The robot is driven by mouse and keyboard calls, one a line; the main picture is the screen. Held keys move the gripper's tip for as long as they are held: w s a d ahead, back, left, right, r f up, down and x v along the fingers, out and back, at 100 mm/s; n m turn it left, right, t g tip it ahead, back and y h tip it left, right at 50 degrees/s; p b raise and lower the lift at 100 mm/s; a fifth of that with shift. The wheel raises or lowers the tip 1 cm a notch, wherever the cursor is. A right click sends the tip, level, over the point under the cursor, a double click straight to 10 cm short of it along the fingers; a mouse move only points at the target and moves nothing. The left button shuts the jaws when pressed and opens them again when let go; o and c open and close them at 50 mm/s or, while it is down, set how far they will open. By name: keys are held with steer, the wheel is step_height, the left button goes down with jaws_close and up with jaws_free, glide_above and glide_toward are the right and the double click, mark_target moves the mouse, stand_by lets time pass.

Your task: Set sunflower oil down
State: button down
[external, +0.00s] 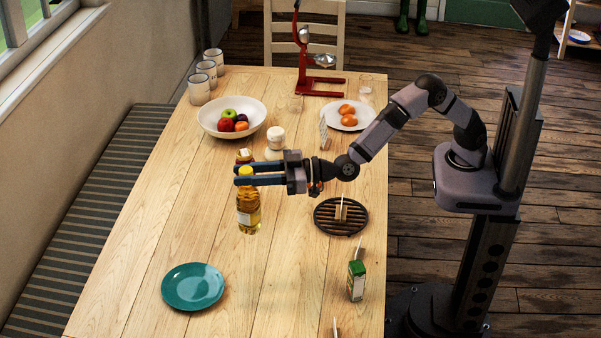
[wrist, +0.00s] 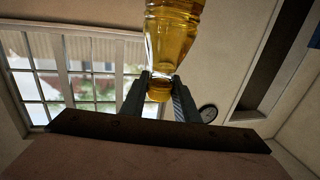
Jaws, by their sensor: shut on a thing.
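The sunflower oil (external: 248,214) is a clear bottle of golden oil with a yellow cap and a pale label. My gripper (external: 242,174) is shut on it near the cap, and the bottle hangs upright below the fingers. Whether its base touches the wooden table (external: 190,220) cannot be told for sure. In the wrist view the oil bottle (wrist: 173,35) shows at the top of the picture, with its neck between my two gripper fingers (wrist: 160,86).
A teal plate (external: 192,286) lies nearer the front. A black round trivet (external: 341,216) and a green carton (external: 356,280) are to the right. Bare wood lies left of the bottle.

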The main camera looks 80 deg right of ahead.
steer(key=s+d+f+m+h, duration=0.1)
steer(key=s+d+m+h, duration=0.15)
steer(key=d+h, duration=0.4)
steer(key=s+d+f+m+h, duration=0.1)
steer(key=d+m+h, duration=0.25)
steer(key=d, duration=0.65)
step_height(320, 180, down, 10)
steer(key=shift+a+f+p, duration=0.2)
steer(key=shift+p, duration=0.1)
steer(key=shift+f, duration=0.2)
steer(key=c, duration=1.4)
jaws_free()
steer(key=shift+o, duration=0.2)
